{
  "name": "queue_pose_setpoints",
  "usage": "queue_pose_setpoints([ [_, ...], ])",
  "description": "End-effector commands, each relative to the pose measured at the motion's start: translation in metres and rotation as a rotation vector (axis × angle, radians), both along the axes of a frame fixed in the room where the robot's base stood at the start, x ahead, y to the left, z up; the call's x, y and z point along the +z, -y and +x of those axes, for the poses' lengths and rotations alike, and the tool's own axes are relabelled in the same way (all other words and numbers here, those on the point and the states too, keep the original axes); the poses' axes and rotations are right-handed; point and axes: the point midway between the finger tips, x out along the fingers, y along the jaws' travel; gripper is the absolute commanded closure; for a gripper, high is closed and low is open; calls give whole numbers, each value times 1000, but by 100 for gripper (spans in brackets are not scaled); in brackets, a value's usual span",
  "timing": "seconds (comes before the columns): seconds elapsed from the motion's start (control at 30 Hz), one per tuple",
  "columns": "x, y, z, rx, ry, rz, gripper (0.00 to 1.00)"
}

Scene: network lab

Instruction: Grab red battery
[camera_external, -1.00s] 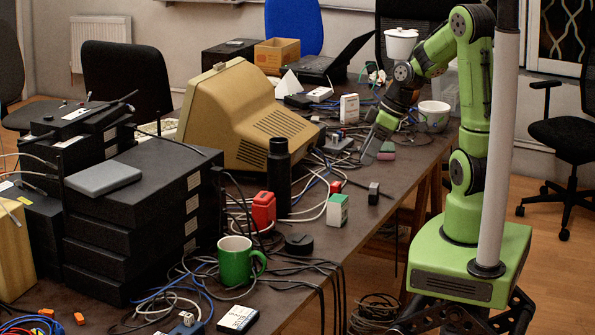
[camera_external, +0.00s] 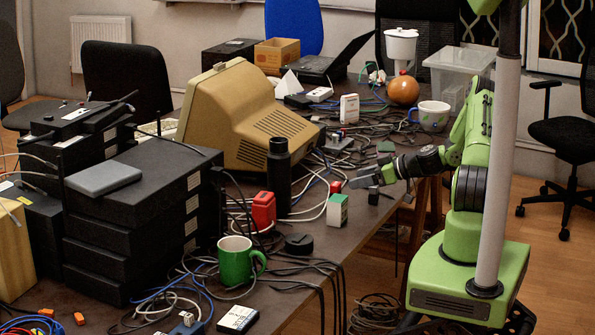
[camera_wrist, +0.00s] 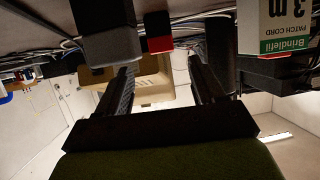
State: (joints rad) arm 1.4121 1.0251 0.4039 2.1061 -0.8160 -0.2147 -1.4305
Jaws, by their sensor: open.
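A small red block with a dark end, seemingly the red battery (camera_external: 335,187), lies on the table just behind the green-and-white patch cord box. In the wrist view the red battery (camera_wrist: 159,44) shows at the top, right of a grey block (camera_wrist: 108,44), which partly covers that side. My gripper (camera_external: 362,178) is low over the table's right edge, pointing left, close to the grey block (camera_external: 373,195). The gripper (camera_wrist: 163,78) is open, with nothing seen between its fingers. The red battery is beyond the fingertips, apart from them.
The patch cord box (camera_external: 337,210) stands close to the battery. A larger red object (camera_external: 263,210), a black bottle (camera_external: 279,178) and cables lie to the left. The beige monitor (camera_external: 245,120) stands behind. A mug (camera_external: 433,116) and orange ball (camera_external: 404,90) are farther back.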

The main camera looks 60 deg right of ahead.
Motion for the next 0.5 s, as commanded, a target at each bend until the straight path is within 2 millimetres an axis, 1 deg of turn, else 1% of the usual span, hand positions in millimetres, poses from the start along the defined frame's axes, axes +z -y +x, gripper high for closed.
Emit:
queue_pose_setpoints([
  [0.13, -8, -3, 16, 1, 0, 0, 32],
  [0.3, -22, -8, 45, 2, 1, 0, 32],
  [0.4, -25, -9, 54, 1, -1, 0, 32],
  [0.5, -25, -9, 56, -1, -1, 0, 32],
])
